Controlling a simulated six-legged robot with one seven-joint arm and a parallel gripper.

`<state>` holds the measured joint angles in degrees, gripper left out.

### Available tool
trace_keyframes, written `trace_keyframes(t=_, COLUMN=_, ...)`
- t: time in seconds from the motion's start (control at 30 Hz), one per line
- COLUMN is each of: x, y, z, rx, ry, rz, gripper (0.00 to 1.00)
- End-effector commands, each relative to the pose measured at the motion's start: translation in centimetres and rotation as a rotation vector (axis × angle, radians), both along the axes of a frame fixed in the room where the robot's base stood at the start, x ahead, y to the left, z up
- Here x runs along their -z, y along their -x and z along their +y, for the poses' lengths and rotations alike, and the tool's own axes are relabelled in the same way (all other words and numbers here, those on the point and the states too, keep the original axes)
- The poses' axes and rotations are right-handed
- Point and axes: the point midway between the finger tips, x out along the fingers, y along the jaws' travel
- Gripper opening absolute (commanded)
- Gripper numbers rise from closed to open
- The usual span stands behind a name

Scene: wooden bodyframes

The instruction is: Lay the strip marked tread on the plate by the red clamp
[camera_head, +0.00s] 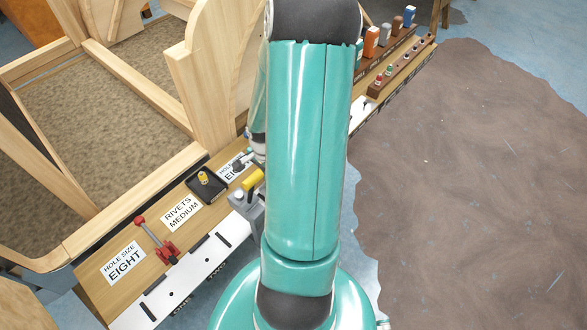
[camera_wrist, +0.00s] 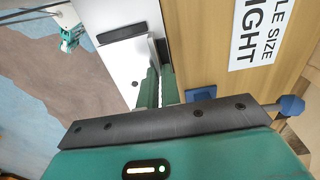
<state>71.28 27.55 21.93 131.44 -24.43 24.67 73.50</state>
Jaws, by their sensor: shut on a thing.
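The red clamp (camera_head: 163,248) stands on the wooden bench at the left in the head view. A white plate (camera_head: 190,276) with dark slots and small holes lies along the bench's front edge beside it. In the wrist view my gripper (camera_wrist: 156,82) is shut on a thin, pale strip (camera_wrist: 153,50) seen nearly edge-on. No marking on it can be read. The fingers are beside a white plate (camera_wrist: 124,62) that carries a black bar; whether they touch it I cannot tell. A blue clamp (camera_wrist: 291,106) is at the right. My arm hides my gripper in the head view.
Cards reading HOLE SIZE EIGHT (camera_head: 124,262) and RIVETS MEDIUM (camera_head: 181,213) lie on the bench. A black tray (camera_head: 219,190) holds a yellow piece. A yellow-handled grey tool (camera_head: 252,182) is close to my arm. Wooden frames (camera_head: 200,85) stand behind; brown floor (camera_head: 470,170) is clear.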

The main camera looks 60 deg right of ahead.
Motion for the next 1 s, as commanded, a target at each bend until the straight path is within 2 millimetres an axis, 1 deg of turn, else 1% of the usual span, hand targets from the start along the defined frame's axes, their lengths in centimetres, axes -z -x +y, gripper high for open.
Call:
trace_keyframes(t=0.7, x=-1.2, y=0.0, z=0.0, rx=-0.001, ry=0.001, rz=0.000, gripper=0.00)
trace_keyframes(t=1.0, x=-1.1, y=0.9, z=0.2, rx=0.000, ry=0.000, rz=0.000, gripper=0.00)
